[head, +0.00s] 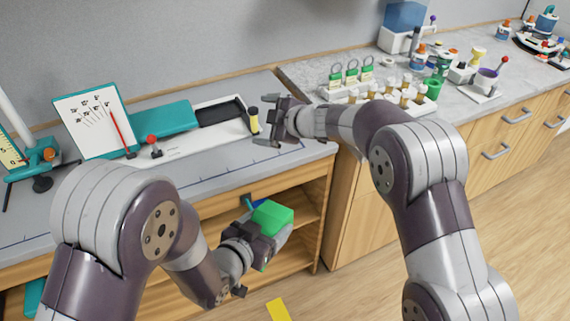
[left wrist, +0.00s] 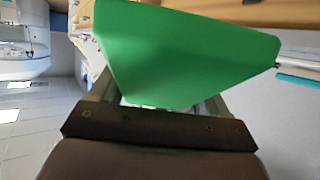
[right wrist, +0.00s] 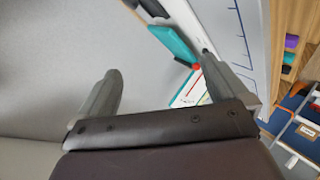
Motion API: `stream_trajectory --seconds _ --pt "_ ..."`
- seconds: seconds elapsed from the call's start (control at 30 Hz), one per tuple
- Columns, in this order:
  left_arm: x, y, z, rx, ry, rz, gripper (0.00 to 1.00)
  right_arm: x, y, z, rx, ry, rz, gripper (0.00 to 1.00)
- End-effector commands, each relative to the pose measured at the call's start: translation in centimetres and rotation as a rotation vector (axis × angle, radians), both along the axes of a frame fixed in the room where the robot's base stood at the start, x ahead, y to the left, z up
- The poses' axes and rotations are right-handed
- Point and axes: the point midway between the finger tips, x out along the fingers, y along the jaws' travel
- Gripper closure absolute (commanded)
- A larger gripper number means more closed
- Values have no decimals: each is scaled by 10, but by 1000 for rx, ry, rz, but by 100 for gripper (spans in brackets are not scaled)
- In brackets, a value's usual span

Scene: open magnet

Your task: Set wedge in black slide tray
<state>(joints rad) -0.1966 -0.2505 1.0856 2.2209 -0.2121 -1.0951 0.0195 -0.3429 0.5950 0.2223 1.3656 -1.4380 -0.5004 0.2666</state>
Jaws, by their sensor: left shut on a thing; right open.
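The green wedge (head: 272,215) is held by my left gripper (head: 262,238), in front of the open shelf and below the counter top. In the left wrist view the wedge (left wrist: 180,55) fills the space between the fingers. The black slide tray (head: 221,112) lies on a white board on the counter; its inside is hard to make out. My right gripper (head: 275,122) is open and empty at the board's right end, beside a yellow-and-black knob (head: 253,118). In the right wrist view its fingers (right wrist: 155,90) stand wide apart with nothing between them.
A teal block (head: 165,125), a white chart board (head: 95,120) and a red-topped lever (head: 153,144) stand left of the tray. The counter's front strip is mostly clear.

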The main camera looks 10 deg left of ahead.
Motion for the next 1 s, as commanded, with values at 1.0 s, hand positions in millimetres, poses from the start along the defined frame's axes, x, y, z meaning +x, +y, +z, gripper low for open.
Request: stream_trajectory --seconds 1.0 --pt "0 0 0 0 0 0 53 -146 -53 -48 -824 431 1081 0"
